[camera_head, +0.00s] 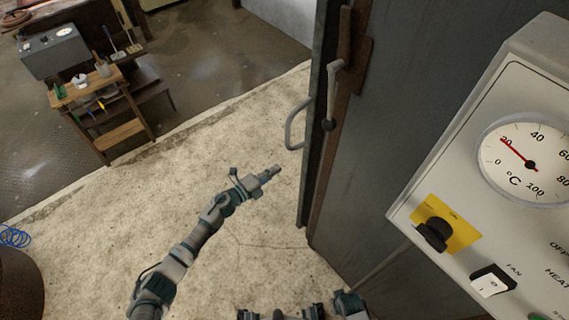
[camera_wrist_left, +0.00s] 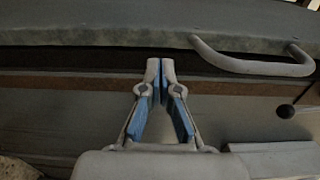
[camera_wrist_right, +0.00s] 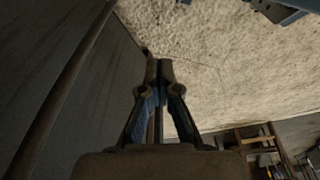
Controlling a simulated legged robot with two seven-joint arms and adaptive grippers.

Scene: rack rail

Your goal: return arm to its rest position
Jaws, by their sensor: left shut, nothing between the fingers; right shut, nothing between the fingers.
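My left arm reaches up from the bottom of the head view. Its gripper (camera_head: 276,170) is shut and empty, over the pale floor just left of the grey metal door (camera_head: 312,150). In the left wrist view the closed fingertips (camera_wrist_left: 161,66) point toward the door edge, with the curved handle (camera_wrist_left: 250,62) to their right; I see nothing between them. In the right wrist view my right gripper (camera_wrist_right: 158,68) is shut and empty, its fingertips beside a grey wall and over the pale floor. In the head view, only small parts near the bottom edge may belong to my right arm.
The door's handle (camera_head: 292,126) and latch lever (camera_head: 332,92) stick out near my left gripper. A control panel (camera_head: 455,160) with a temperature dial (camera_head: 530,165) stands at the right. A wooden workbench (camera_head: 122,132) is at upper left. The pale floor between is clear.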

